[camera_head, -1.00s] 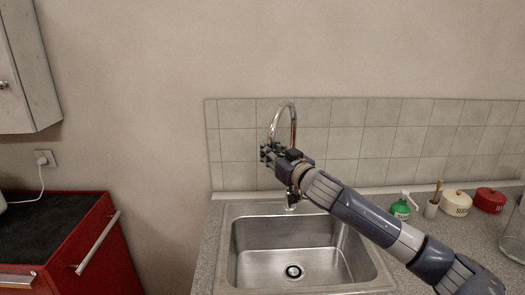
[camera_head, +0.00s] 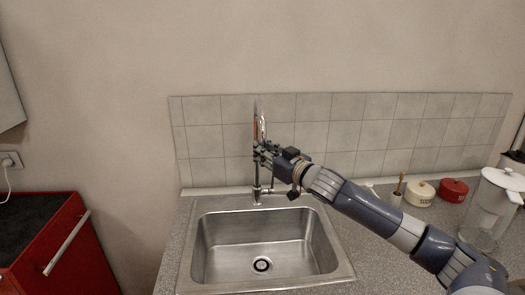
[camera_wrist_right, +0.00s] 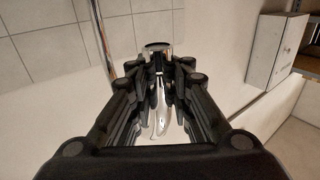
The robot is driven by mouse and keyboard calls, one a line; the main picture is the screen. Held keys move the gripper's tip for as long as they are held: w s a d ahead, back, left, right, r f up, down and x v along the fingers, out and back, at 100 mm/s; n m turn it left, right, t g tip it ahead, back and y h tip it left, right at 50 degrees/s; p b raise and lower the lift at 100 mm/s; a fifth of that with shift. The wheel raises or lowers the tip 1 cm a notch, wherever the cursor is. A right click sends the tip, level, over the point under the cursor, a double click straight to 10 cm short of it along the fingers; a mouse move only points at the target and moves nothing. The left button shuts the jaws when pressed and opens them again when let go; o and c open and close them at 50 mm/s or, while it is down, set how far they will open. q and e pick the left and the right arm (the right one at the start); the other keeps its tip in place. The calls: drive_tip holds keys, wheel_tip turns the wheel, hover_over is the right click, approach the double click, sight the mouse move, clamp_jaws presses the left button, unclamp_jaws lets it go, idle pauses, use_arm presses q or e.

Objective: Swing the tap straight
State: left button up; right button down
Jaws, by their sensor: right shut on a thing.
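The chrome tap (camera_head: 257,188) stands behind the steel sink (camera_head: 318,255). Its tall arched spout (camera_head: 263,125) shows nearly edge-on, as a narrow loop close to the upright pipe. My right gripper (camera_head: 259,152) is shut on the spout's hanging end, above the back of the sink. The fingers hide part of the spout. In the right wrist view the right gripper (camera_wrist_right: 160,60) has its fingers around the spout's end (camera_wrist_right: 158,46), and a shiny pipe (camera_wrist_right: 104,45) rises to the left. My left gripper is not in view.
A tiled splashback (camera_head: 215,140) stands behind the tap. On the right counter are a cream pot (camera_head: 420,194), a red pot (camera_head: 453,191) and a clear jug (camera_head: 487,210). A red cabinet (camera_head: 85,250) is at left. The sink basin is empty.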

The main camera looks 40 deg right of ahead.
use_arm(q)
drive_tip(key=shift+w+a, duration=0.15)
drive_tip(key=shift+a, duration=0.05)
use_arm(e)
drive_tip(key=shift+a+f, duration=0.2)
drive_tip(key=shift+f, duration=0.25)
drive_tip(key=c, duration=1.5)
unclamp_jaws()
drive_tip(key=shift+s, duration=0.15)
drive_tip(key=shift+c, duration=0.2)
drive_tip(key=shift+o, duration=0.4)
drive_tip(key=shift+s+r, duration=0.25)
drive_tip(key=shift+r, duration=0.15)
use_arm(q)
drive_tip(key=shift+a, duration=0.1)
use_arm(e)
drive_tip(key=shift+s+d, duration=0.1)
drive_tip(key=shift+s, duration=0.25)
drive_tip(key=s, duration=1.1)
drive_tip(key=shift+s, duration=0.15)
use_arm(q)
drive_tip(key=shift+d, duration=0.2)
use_arm(e)
drive_tip(key=shift+d, duration=0.1)
